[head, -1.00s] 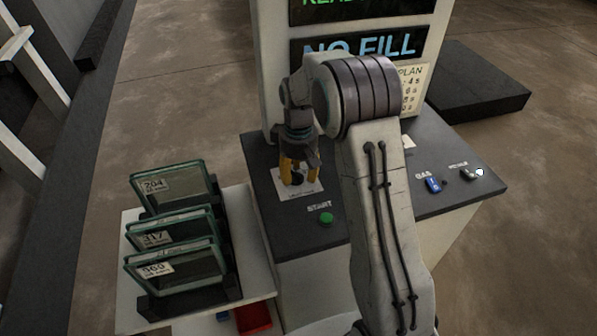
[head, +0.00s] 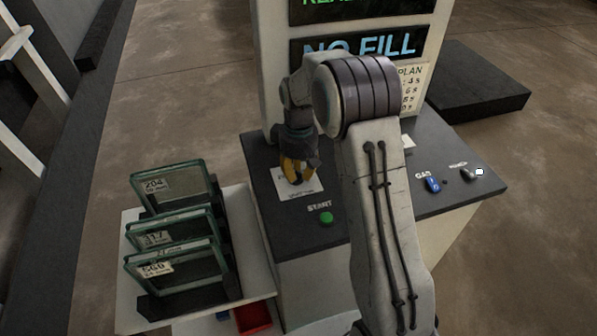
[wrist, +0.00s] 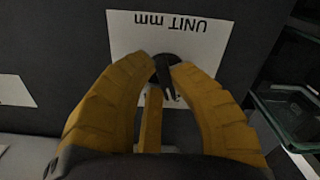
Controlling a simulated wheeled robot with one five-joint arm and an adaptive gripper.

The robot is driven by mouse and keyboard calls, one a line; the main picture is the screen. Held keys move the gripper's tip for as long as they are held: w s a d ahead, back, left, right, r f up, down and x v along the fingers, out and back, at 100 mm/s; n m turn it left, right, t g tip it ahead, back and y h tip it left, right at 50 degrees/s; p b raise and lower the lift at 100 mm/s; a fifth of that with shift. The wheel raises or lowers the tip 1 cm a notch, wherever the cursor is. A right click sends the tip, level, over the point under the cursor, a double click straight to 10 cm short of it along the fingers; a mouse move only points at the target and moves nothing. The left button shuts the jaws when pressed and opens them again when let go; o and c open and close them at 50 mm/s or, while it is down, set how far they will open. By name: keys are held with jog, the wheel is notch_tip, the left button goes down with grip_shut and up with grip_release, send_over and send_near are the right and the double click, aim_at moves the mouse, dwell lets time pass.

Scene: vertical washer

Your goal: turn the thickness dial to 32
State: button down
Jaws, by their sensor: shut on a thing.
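The thickness dial (wrist: 166,68) is a dark round knob on a white plate (wrist: 200,38) whose print reads "UNIT mm", upside down in the wrist view.
A green START button (head: 326,218) sits in front of the plate. The screen (head: 360,45) reads "NO FILL". Glass panes (head: 175,240) stand in racks on a white side table at the left.

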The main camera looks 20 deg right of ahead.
jog(key=m+b, duration=0.1)
jog(key=m, duration=0.3)
jog(key=shift+s, duration=0.15)
jog(key=m, duration=0.3)
jog(key=shift+a+m+b, duration=0.15)
jog(key=shift+m+b, duration=0.2)
jog(key=shift+m, duration=0.05)
jog(key=m, duration=0.4)
jog(key=shift+s+a, duration=0.1)
jog(key=shift+a+m+b, duration=0.1)
jog(key=shift+m+b, duration=0.25)
jog(key=shift+m, duration=1.65)
jog(key=c, duration=1.1)
grip_release()
